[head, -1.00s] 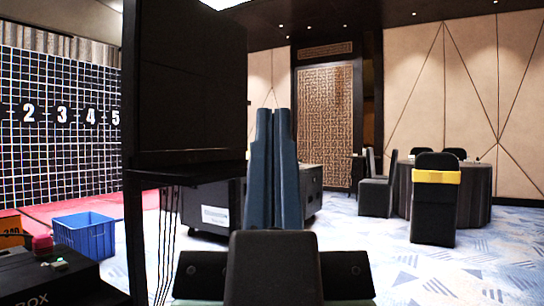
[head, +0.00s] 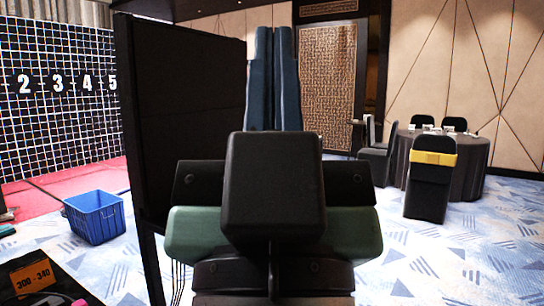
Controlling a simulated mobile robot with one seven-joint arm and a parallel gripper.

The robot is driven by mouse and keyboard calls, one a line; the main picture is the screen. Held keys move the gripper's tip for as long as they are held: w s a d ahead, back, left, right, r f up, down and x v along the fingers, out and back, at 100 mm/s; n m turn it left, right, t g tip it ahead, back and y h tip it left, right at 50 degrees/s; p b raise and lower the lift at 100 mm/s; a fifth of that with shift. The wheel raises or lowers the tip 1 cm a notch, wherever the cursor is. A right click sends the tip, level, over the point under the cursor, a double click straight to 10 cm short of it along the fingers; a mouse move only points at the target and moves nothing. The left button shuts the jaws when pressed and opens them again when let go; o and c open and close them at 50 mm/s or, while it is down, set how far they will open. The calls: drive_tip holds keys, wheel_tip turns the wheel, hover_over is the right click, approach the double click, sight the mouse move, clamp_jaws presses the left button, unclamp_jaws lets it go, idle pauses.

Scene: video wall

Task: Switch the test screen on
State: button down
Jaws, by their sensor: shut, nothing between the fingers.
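A tall black panel (head: 180,120), probably the test screen, stands on a thin dark post left of centre. The surface turned to me is plain and dark, with no lit picture, and I see no switch or button on it. My gripper (head: 273,30) is in the middle of the view, its two long blue fingers upright and side by side, shut with nothing held. Its dark body and my black and green arm parts show below. The fingers appear just right of the panel's right edge; I cannot tell the distance or any contact.
A lit grid wall (head: 60,90) with white numbers stands at the left behind a red floor (head: 75,185). A blue crate (head: 95,217) sits left of the panel. A dark case with an orange label (head: 33,278) is at bottom left. Chairs surround a table (head: 470,165) at right.

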wheel_tip(320, 180, up, 19)
drive_tip(key=p, duration=1.6)
